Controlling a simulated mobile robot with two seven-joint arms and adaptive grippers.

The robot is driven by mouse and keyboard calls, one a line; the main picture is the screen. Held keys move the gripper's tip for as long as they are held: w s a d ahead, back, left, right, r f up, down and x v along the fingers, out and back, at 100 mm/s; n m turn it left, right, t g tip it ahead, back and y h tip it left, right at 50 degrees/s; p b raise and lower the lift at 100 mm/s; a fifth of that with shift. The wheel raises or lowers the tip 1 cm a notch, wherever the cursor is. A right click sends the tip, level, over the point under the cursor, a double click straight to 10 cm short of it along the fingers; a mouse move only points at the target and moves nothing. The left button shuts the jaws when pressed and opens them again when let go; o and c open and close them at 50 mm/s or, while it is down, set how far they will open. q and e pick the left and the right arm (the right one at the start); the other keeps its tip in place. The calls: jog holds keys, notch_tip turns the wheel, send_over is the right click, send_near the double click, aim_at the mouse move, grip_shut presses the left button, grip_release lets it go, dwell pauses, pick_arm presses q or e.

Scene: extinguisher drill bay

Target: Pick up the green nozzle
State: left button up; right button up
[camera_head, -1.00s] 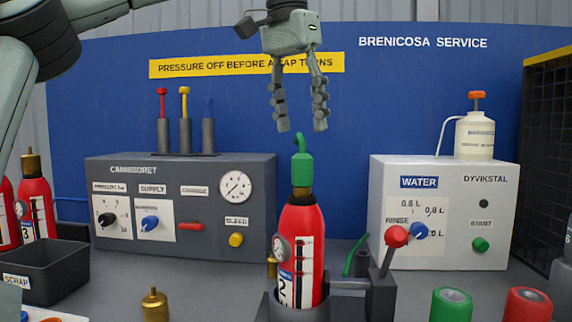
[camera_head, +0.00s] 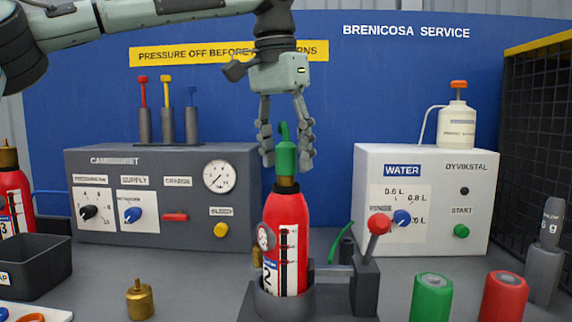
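The green nozzle (camera_head: 286,157) sits upright on top of the red extinguisher (camera_head: 286,225), with its thin curved tip pointing up. The extinguisher stands in a dark round holder (camera_head: 286,305). My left gripper (camera_head: 287,160) points down from above with its fingers spread, one on each side of the nozzle. A gap shows between the nozzle and at least the right finger. I cannot tell whether the left finger touches it. My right gripper is not in view.
A red-knobbed lever (camera_head: 379,224) stands right of the holder. A grey panel (camera_head: 160,200) and a white water unit (camera_head: 425,200) stand behind. A brass fitting (camera_head: 140,300), a green cylinder (camera_head: 431,298) and a red cylinder (camera_head: 503,297) are in front. A dark bin (camera_head: 40,268) is at left.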

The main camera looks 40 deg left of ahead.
pick_arm(q)
grip_shut()
